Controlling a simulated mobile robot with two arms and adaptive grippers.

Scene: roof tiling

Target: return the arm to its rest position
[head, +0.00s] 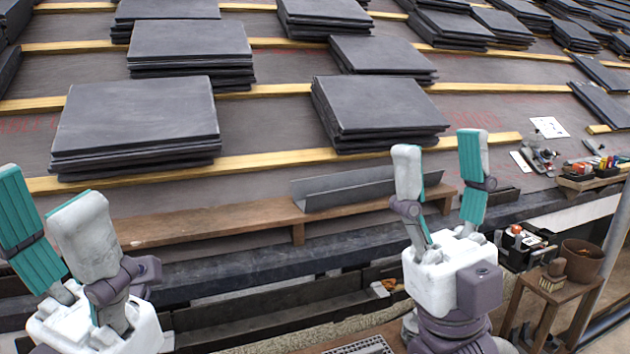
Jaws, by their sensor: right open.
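My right gripper (441,165) stands upright right of centre, fingers up and wide apart, with nothing between them. It is in front of the wooden plank and the grey metal strip, and its left finger overlaps the strip's right end in the picture. My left gripper (45,225) is at the lower left, also fingers up. Its two fingers are apart with a gap between them, and I see nothing held. Both arms rise from the bottom edge of the view.
Stacks of dark slates (140,120) lie on the sloped roof along wooden battens (270,160). A grey metal strip (345,190) rests on a brown plank (215,220). At right are a tool tray (590,182) and a small wooden table (556,292) with a brown bucket (582,262) and a brush (551,284).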

